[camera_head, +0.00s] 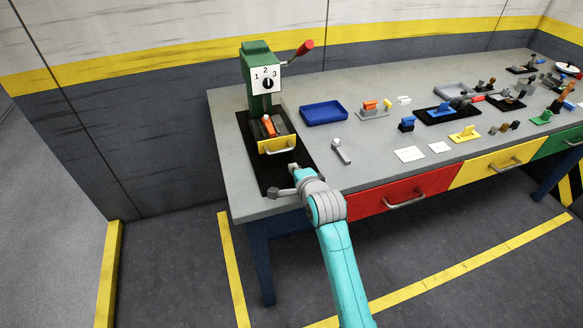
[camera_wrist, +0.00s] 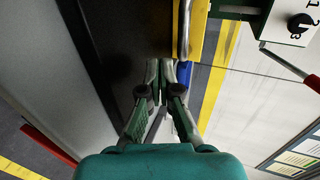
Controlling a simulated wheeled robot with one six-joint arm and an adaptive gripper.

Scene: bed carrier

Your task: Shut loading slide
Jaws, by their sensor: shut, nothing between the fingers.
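The loading slide, with a yellow front (camera_head: 276,143) and a metal handle, sticks out in front of the green press (camera_head: 257,62) on a black base plate. An orange-red piece (camera_head: 268,126) sits on it behind the yellow front. My gripper (camera_head: 293,167) is shut and empty, low over the front part of the black plate, just in front of the handle. In the wrist view, my gripper (camera_wrist: 160,68) has its fingers together. The handle (camera_wrist: 184,30) and yellow front (camera_wrist: 196,32) show beyond the tips, close by; I cannot tell whether they touch.
The press has a 1-2-3 dial (camera_head: 267,84) and a red-tipped lever (camera_head: 304,48). A blue tray (camera_head: 323,112) and a small grey lever piece (camera_head: 341,150) lie to the right on the grey table (camera_head: 225,116). Several small parts fill the table farther right.

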